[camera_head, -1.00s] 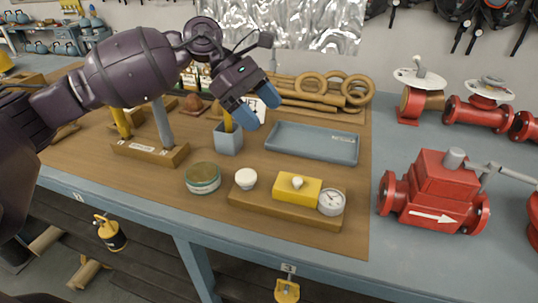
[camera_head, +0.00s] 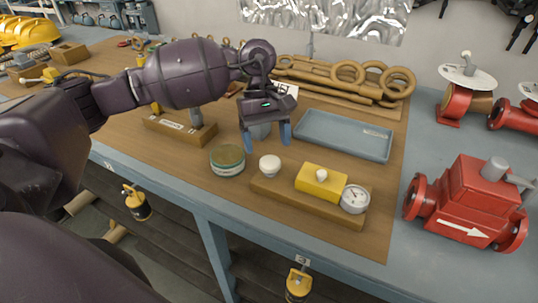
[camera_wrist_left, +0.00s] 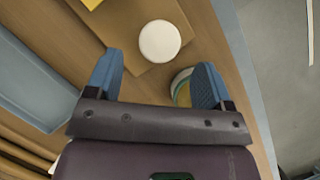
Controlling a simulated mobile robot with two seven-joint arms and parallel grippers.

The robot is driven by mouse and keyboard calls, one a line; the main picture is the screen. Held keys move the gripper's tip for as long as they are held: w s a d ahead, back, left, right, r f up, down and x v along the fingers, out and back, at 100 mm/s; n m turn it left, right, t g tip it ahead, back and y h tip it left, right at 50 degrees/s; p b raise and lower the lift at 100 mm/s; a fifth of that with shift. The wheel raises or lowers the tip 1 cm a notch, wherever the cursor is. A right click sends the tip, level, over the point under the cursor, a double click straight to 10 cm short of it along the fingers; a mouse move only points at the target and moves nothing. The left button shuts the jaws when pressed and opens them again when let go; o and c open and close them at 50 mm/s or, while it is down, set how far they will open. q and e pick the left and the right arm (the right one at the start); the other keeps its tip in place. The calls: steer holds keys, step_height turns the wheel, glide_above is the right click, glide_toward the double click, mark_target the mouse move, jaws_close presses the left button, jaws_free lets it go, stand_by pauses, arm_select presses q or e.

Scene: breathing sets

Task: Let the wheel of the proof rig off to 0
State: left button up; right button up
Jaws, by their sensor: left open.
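The proof rig is a wooden base (camera_head: 308,208) on the bench. It carries a round white wheel (camera_head: 270,165) at its left end, a yellow block (camera_head: 321,181) with a pale knob, and a dial gauge (camera_head: 355,199) at its right end. The gauge reading is too small to tell. My left gripper (camera_head: 266,138) points down, open and empty, just behind and above the wheel. In the left wrist view, the wheel (camera_wrist_left: 159,41) lies beyond the open blue fingers (camera_wrist_left: 156,80), roughly centred between them and not touched. My right gripper is not in view.
A green-banded round tin (camera_head: 227,162) stands close left of the wheel. A blue-grey tray (camera_head: 345,137) lies behind the rig. A wooden block with tools (camera_head: 180,131) stands left, and a red valve body (camera_head: 468,196) stands right. Bench front edge is near.

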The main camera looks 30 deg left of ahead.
mark_target(270, 160)
arm_select(q)
steer(key=shift+x, duration=2.1)
steer(key=c, duration=0.9)
